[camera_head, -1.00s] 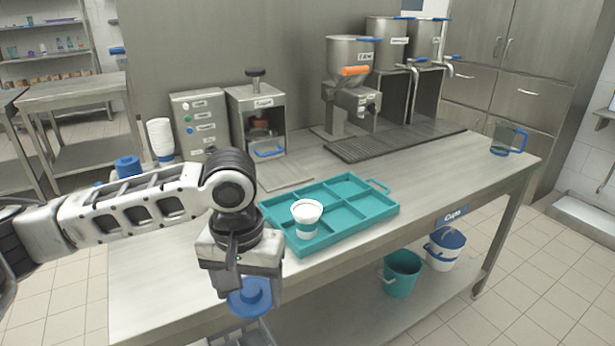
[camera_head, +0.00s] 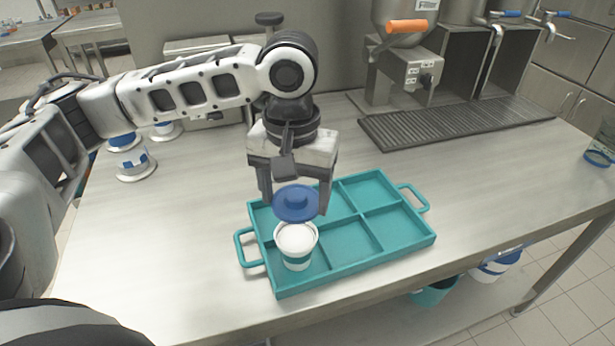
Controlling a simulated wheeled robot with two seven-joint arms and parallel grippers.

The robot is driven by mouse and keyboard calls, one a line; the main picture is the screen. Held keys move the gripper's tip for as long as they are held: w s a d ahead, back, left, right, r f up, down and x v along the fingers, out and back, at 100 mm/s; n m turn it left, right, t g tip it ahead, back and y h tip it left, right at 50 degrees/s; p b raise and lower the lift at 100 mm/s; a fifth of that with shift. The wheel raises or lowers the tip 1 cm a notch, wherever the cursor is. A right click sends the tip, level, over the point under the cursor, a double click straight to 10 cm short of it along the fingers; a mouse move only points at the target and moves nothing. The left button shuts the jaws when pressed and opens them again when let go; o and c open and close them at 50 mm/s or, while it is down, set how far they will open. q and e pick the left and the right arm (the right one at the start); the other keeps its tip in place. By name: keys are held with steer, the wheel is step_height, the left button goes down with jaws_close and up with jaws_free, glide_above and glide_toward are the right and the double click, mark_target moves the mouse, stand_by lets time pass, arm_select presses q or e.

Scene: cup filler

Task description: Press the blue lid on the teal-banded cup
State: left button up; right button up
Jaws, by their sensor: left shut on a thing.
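The teal-banded cup (camera_head: 296,256) is white with a teal band and stands upright in the front left compartment of the teal tray (camera_head: 370,259). White contents show inside its open top. My left gripper (camera_head: 296,204) is shut on the blue lid (camera_head: 297,206), a round disc with a raised knob. It holds the lid above and slightly behind the cup in the picture. The lid looks apart from the cup's rim. My right gripper is not in view.
A dispenser with an orange handle (camera_head: 407,27) and a drip grate (camera_head: 455,124) are at the back. A clear jug (camera_head: 600,155) stands far right. The table right of the tray is clear.

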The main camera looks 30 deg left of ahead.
arm_select(q)
steer(key=b, duration=0.5)
glide_above(295, 237)
step_height(295, 237, down, 4)
steer(key=shift+f, duration=1.15)
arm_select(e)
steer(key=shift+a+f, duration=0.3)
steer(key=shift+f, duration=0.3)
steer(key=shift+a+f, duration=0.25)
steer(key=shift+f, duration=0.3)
arm_select(q)
steer(key=shift+s+p, duration=0.1)
steer(key=shift+p, duration=0.45)
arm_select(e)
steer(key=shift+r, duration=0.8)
arm_select(q)
steer(key=shift+f, duration=0.35)
steer(key=o, duration=1)
